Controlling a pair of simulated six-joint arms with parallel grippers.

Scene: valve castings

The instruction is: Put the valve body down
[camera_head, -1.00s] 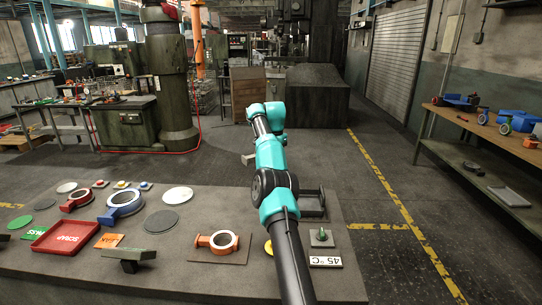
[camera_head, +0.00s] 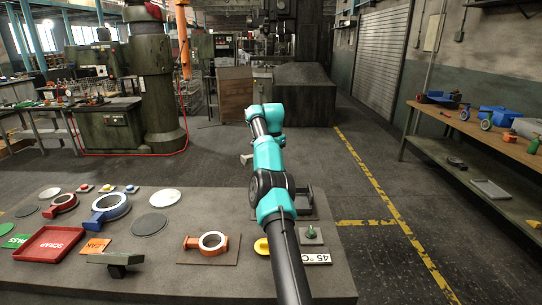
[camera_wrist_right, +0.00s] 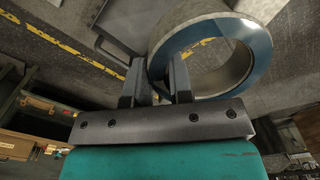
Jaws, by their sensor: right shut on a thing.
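My right gripper (camera_wrist_right: 155,80) is shut on a valve body (camera_wrist_right: 235,70), a thick ring with a grey metal outside and a blue band, in the right wrist view. The ring stands beyond the fingers to the right, and part of it is hidden behind them. In the head view my right arm reaches away from me above the table and hides its gripper; a small grey piece (camera_head: 247,158) shows left of the arm, and I cannot tell what it is. A blue valve body (camera_head: 112,207), a red one (camera_head: 62,203) and an orange one (camera_head: 211,242) lie on the table. My left gripper is not in view.
The table (camera_head: 190,272) also bears a red SCRAP tray (camera_head: 50,244), a dark stand (camera_head: 116,259), a 45 °C plate (camera_head: 315,258) and a dark bracket (camera_head: 310,200). A light round disc (camera_head: 165,197) and a dark one (camera_head: 149,224) are bare.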

